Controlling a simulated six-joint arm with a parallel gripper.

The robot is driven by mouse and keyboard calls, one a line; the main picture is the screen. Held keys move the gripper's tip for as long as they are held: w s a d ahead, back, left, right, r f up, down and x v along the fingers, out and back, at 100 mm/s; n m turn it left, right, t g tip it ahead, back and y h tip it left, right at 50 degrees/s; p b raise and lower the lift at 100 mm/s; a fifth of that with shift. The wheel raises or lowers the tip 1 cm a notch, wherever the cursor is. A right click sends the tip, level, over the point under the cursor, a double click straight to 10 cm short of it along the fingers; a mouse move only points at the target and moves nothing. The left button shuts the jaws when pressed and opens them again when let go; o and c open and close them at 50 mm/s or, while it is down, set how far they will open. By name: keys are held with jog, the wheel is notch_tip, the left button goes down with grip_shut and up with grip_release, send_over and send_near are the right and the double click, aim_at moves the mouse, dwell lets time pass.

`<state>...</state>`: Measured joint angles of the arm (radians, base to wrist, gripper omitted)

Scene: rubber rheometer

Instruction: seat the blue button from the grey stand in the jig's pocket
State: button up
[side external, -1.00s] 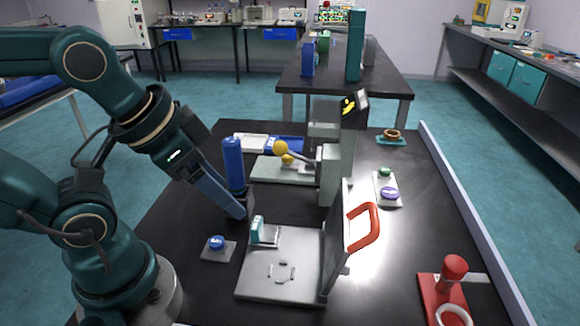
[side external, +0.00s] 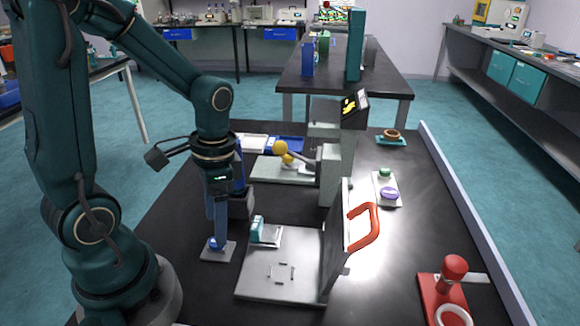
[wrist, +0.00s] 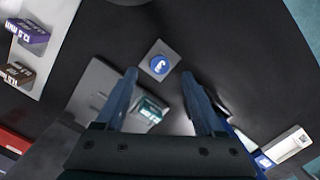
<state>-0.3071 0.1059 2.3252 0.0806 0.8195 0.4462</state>
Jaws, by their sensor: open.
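The blue button (side external: 217,244) sits on its small grey stand (side external: 222,255) at the front left of the black table. The button also shows in the wrist view (wrist: 159,65), between the fingertips in that picture. My gripper (side external: 216,236) points straight down over the button and partly hides it; it is open and empty in the wrist view (wrist: 159,73). I cannot tell how much height separates the tips from the button. The jig (side external: 255,284) lies right of the stand; its pocket (side external: 280,272) is marked by small raised corners and looks empty.
The jig's upright plate with an orange handle (side external: 373,236) and a teal block (side external: 258,226) rise beside the pocket. A grey press with a yellow-knobbed lever (side external: 280,148) stands behind. A red tool (side external: 453,270) is at front right.

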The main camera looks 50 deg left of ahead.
jog(key=shift+s+f, duration=0.2)
jog(key=shift+f, duration=1.45)
grip_shut()
jog(key=shift+r, duration=0.1)
